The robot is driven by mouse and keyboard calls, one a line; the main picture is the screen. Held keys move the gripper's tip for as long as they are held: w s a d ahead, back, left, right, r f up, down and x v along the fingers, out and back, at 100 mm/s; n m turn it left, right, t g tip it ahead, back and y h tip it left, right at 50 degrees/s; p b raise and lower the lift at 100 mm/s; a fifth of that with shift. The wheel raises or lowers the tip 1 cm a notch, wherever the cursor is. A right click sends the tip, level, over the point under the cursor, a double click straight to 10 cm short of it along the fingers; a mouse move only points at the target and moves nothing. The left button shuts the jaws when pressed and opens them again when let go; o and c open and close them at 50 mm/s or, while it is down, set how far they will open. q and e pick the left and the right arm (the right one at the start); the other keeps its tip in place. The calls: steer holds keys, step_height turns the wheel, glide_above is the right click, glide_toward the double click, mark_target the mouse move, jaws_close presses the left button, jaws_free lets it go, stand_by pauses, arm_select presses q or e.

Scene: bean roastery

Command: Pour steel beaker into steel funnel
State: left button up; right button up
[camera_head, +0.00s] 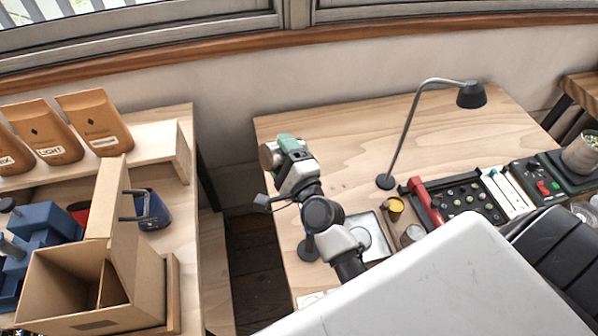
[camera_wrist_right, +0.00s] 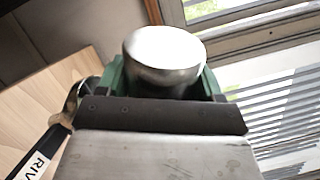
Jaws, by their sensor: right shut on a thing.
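My right gripper (camera_head: 277,152), with green fingers, is raised over the left part of the right-hand wooden table. It is shut on the steel beaker (camera_head: 265,157), a shiny round metal vessel. In the right wrist view the beaker (camera_wrist_right: 164,50) sits between the green fingers (camera_wrist_right: 165,82). Its contents and exact tilt cannot be told. I cannot clearly make out the steel funnel; my right arm covers part of the table. A curved shiny metal piece (camera_wrist_right: 72,100) at the left of the wrist view cannot be identified. My left gripper is not in view.
A desk lamp (camera_head: 406,130) stands on the right table (camera_head: 330,125). A cardboard box (camera_head: 75,285), a blue jug (camera_head: 151,210) and coffee bags (camera_head: 98,122) are on the left bench. A gap separates both.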

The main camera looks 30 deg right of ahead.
steer(key=shift+d+r+m+p, duration=0.15)
steer(key=shift+d+m+p, duration=0.15)
steer(key=shift+m, duration=0.2)
stand_by(1.0)
